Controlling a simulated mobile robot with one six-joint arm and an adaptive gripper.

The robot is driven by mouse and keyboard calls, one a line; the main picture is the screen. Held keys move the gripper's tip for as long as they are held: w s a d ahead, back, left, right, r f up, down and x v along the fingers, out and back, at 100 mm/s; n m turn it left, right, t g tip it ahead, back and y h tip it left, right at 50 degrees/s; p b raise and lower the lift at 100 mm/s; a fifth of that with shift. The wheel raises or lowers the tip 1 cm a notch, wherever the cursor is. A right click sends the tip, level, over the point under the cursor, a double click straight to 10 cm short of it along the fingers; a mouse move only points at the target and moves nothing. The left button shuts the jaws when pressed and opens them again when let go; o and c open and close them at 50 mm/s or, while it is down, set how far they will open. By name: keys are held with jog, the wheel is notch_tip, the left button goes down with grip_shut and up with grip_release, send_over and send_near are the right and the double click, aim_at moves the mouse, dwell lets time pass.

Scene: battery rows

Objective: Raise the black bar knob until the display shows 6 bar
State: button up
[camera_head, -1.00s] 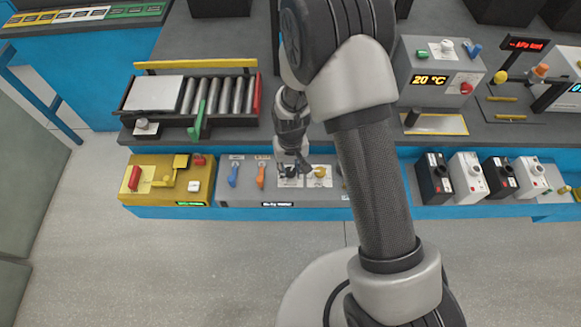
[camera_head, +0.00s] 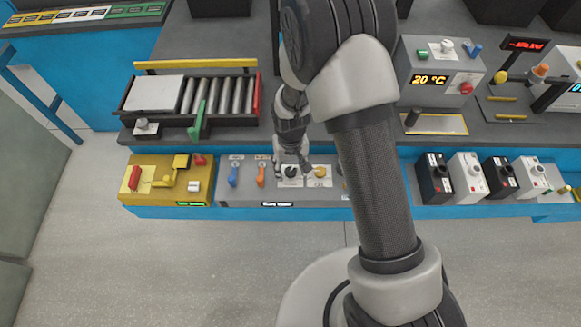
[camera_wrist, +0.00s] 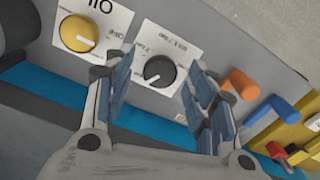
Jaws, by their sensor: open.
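The black knob (camera_wrist: 160,71) sits on a white label with a pale pointer line, on a grey panel. In the head view the black knob (camera_head: 290,171) shows just below my gripper (camera_head: 293,162). In the wrist view my gripper (camera_wrist: 159,84) is open, one finger on each side of the knob with a gap to it; I cannot tell if the tips reach its height. A small display (camera_head: 277,204) is on the front edge of the grey panel (camera_head: 235,194); its text is too small to read.
A yellow knob (camera_wrist: 78,34) is beside the black one. Orange (camera_wrist: 242,83) and blue (camera_wrist: 272,109) levers are on the other side. A yellow box (camera_head: 147,194) stands left of the panel. Black and white boxes (camera_head: 468,176) stand to the right.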

notch_tip(320, 180, up, 12)
jog(key=shift+f, duration=0.15)
dwell(0.6)
notch_tip(320, 180, up, 8)
jog(key=t, duration=0.1)
send_over(291, 171)
jog(key=s+d, duration=0.1)
jog(key=d, duration=0.2)
jog(key=s+d+r+m+t, duration=0.1)
jog(key=s+d+r, duration=0.4)
jog(key=r, duration=0.4)
jog(key=s+d+r+t, duration=0.1)
jog(key=s+d+r, duration=0.1)
jog(key=s, duration=0.5)
jog(key=s+d+r+m+t, duration=0.1)
jog(key=s+d+r, duration=0.1)
jog(key=s+r, duration=0.2)
jog(key=s, duration=0.3)
jog(key=shift+d+r+m+t, duration=0.25)
jog(key=shift+r+m+t, duration=0.05)
